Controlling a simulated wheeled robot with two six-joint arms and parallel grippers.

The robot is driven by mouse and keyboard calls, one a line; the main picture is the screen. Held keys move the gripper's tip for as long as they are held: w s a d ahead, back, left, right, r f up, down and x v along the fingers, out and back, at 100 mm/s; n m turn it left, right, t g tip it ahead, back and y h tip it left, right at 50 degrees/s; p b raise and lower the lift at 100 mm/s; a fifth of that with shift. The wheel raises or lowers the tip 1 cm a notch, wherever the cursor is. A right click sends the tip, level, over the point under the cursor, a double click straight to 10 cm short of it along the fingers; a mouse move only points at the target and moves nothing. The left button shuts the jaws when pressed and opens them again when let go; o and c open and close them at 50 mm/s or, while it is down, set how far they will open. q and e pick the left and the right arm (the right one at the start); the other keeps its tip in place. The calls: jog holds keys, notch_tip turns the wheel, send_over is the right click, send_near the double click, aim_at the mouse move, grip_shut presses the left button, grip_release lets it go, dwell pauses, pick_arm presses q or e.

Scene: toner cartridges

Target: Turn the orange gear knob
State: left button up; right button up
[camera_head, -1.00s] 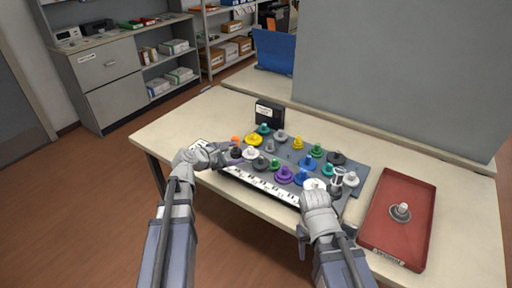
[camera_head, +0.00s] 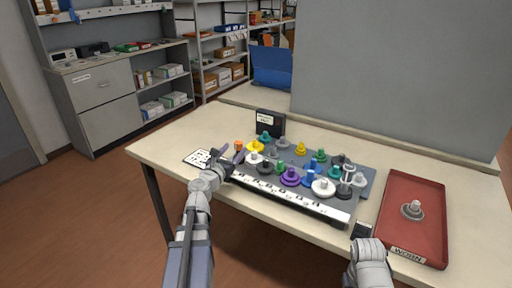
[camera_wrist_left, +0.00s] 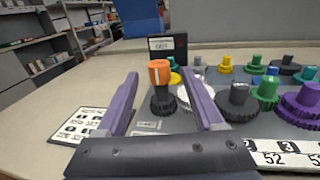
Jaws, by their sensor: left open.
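The orange gear knob (camera_head: 238,146) stands at the left end of the grey board of gears. In the left wrist view the orange knob (camera_wrist_left: 160,72) rises upright from a dark toothed gear (camera_wrist_left: 163,101). My left gripper (camera_head: 226,155) is open, its two purple fingers pointing toward the knob. In the wrist view the knob appears between the fingertips, a little beyond them, with nothing held. My right gripper (camera_head: 362,231) is low at the table's front edge, left of the red tray; its jaws are too unclear to read.
Several coloured gears crowd the board right of the knob; a white gear (camera_wrist_left: 186,98) is closest. A black box (camera_head: 270,123) stands behind. A numbered strip (camera_head: 290,196) runs along the front. A printed card (camera_head: 197,158) lies left. The red tray (camera_head: 428,188) holds a grey gear.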

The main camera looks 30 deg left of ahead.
pick_arm(q)
jog(key=shift+w+a, duration=0.1)
jog(key=shift+w, duration=0.05)
jog(key=w, duration=0.7)
jog(key=shift+w+a, duration=0.3)
jog(key=shift+a, duration=0.1)
grip_shut()
dwell(0.3)
